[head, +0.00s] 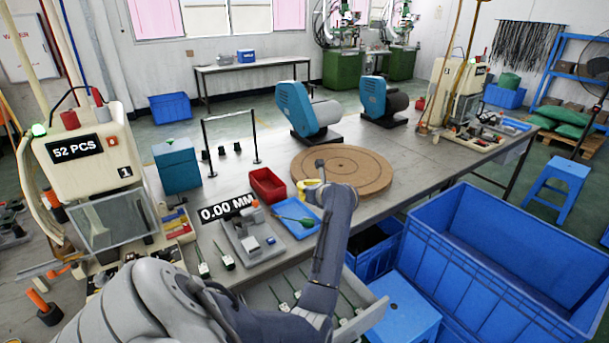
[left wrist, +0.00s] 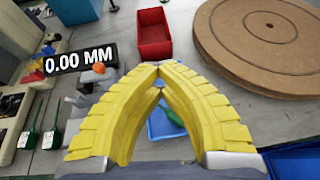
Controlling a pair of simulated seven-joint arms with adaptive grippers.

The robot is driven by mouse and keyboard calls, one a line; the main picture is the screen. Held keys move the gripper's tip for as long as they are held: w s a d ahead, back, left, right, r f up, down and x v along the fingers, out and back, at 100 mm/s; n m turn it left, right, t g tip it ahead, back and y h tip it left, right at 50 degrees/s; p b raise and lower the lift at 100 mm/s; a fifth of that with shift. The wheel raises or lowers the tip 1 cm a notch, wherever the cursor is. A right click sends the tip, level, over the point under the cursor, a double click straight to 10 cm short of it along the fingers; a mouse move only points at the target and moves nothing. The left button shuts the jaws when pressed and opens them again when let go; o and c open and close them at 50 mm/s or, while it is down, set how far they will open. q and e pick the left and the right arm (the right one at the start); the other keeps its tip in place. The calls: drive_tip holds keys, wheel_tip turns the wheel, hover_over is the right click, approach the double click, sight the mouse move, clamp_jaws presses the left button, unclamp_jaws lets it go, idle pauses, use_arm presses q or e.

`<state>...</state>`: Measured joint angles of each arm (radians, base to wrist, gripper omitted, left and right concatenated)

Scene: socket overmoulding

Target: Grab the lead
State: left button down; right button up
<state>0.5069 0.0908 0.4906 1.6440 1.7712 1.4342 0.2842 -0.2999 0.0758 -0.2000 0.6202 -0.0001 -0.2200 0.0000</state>
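My left gripper (head: 310,188) is above the table, between the red bin and the round wooden disc. In the left wrist view its yellow fingers (left wrist: 160,66) meet at the tips, with nothing visible held between them. Green-and-white pieces, possibly leads (head: 202,268), lie at the table's near edge, away from the gripper; they also show in the left wrist view (left wrist: 52,138). A blue tray (head: 280,208) holds a slim green item (head: 297,219); I cannot tell whether it is a lead. It shows partly hidden between the fingers (left wrist: 172,118). My right gripper is out of view.
The red bin (head: 268,186) and round wooden disc (head: 342,170) flank the gripper. A grey fixture (head: 246,240) stands beside the blue tray, near the 0.00 MM display (head: 228,207). A tray or drawer below the table edge holds several more green-and-white pieces (head: 279,301).

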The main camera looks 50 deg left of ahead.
use_arm(q)
drive_tip(key=shift+r, duration=1.05)
drive_tip(key=c, duration=2.1)
unclamp_jaws()
drive_tip(key=o, duration=1.7)
drive_tip(key=shift+c, duration=0.2)
